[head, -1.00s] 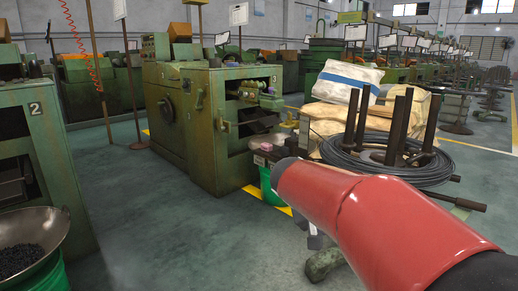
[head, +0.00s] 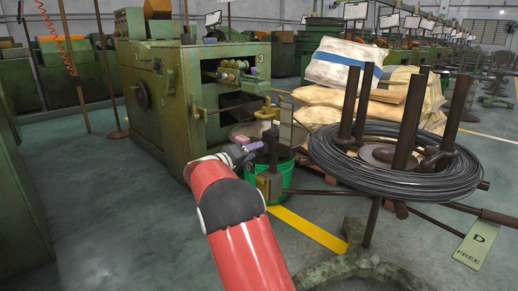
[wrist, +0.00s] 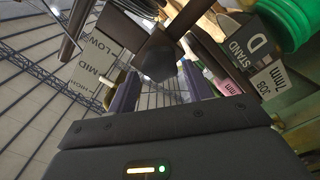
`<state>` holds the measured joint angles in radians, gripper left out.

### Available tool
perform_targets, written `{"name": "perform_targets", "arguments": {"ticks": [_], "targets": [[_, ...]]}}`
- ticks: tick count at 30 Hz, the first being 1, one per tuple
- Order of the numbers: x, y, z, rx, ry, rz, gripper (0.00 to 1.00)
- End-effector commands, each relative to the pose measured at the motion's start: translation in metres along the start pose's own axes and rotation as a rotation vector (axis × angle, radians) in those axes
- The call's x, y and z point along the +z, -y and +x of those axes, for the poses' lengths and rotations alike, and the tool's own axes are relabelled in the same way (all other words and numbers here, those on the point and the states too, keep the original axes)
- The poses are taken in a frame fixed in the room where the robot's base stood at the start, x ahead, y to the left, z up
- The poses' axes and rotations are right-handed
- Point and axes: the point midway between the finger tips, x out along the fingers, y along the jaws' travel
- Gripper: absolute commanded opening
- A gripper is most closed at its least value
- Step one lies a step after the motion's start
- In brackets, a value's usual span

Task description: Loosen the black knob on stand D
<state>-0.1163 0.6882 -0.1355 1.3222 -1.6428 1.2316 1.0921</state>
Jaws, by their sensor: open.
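A dark, faceted knob-like shape (wrist: 157,57), probably the black knob, shows in the wrist view, ahead of and roughly between the two purple fingers of my gripper (wrist: 158,84). The gripper is open; I cannot tell whether a finger touches the knob. A label reading STAND D (wrist: 246,44) is close by on the right. In the head view my gripper (head: 250,148) is beside a dark upright post (head: 273,150) at the left of the wire stand (head: 371,220). The knob cannot be made out in the head view.
A coil of dark wire (head: 330,160) lies on the stand, whose tag reads D FREE (head: 477,246). A green bucket (head: 282,175) stands by the post. Green machine 3 (head: 170,95) is behind. A LOW, MID, HIGH plate (wrist: 95,62) shows in the wrist view.

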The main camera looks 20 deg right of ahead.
Motion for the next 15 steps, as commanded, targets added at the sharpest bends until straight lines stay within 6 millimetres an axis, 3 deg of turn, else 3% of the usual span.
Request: {"name": "perform_targets", "arguments": {"ticks": [6,15], "targets": [[0.001,0.000,0.032,0.000,0.002,-0.001,0.51],[0.000,0.000,0.042,-0.002,0.001,-0.001,0.51]]}}
